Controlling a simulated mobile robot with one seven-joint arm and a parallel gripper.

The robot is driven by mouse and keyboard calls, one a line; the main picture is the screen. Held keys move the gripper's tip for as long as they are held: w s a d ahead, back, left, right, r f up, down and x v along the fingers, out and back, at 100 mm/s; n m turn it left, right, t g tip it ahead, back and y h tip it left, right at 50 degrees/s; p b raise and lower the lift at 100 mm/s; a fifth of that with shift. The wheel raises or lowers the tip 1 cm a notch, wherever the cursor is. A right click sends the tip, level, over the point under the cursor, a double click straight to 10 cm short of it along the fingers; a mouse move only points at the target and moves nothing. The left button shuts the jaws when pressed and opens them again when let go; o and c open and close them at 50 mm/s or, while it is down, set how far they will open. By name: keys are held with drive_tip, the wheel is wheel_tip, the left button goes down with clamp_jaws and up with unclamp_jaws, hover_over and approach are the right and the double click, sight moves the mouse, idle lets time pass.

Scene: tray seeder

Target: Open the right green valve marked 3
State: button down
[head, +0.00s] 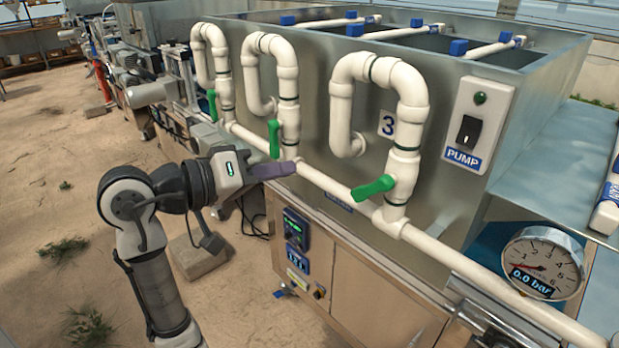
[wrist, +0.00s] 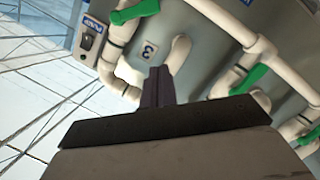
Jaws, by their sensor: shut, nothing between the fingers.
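The right green valve handle (head: 374,188) sits low on the rightmost white pipe loop, beside the label 3 (head: 387,124). The handle lies roughly level, pointing left, crosswise to its upright pipe. It also shows at the top of the wrist view (wrist: 135,12), with the label 3 (wrist: 148,50) below it. My gripper (head: 292,169) is shut and empty, left of this handle and apart from it, in front of the long white pipe in the head view. Its dark fingers show in the wrist view (wrist: 160,75).
The middle green handle (head: 273,138) and left green handle (head: 212,105) hang upright along their pipes; the middle one is close to my gripper. A long white pipe (head: 325,183) runs below. The pump switch (head: 468,132) and a gauge reading 0.0 bar (head: 543,265) are right.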

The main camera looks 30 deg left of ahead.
sight(354, 193)
drive_tip(key=w+d+f+p, duration=0.2)
drive_tip(key=w+d+f, duration=0.2)
drive_tip(key=w+d, duration=0.3)
drive_tip(key=shift+w+d+f, duration=0.25)
drive_tip(key=shift+w+d, duration=0.05)
drive_tip(key=shift+w, duration=0.05)
drive_tip(key=shift+d+f+n+p, duration=0.15)
drive_tip(key=shift+f+n+p, duration=0.25)
drive_tip(key=shift+n+p, duration=0.35)
idle(0.4)
drive_tip(key=shift+s+d+f+n+h+p, duration=0.1)
drive_tip(key=shift+d+f+n+h+p, duration=0.1)
drive_tip(key=shift+f+n+h+p, duration=0.25)
drive_tip(key=shift+s+d+f+n+h+p, duration=0.1)
drive_tip(key=shift+d+f+n+h+p, duration=0.1)
drive_tip(key=shift+n+p, duration=0.3)
drive_tip(key=shift+s+d+f+n+t+h+p, duration=0.15)
drive_tip(key=shift+d+f+n+p, duration=0.25)
drive_tip(key=shift+n+p, duration=0.35)
drive_tip(key=shift+s+d+f+n+t+h+p, duration=0.15)
drive_tip(key=shift+d+f+n+p, duration=0.3)
drive_tip(key=shift+n, duration=0.45)
drive_tip(key=shift+s+d+f+n+t+h+p, duration=0.1)
drive_tip(key=shift+d+f+n+t+p, duration=0.15)
drive_tip(key=shift+n+p, duration=0.55)
drive_tip(key=shift+d, duration=0.1)
drive_tip(key=shift+w, duration=0.1)
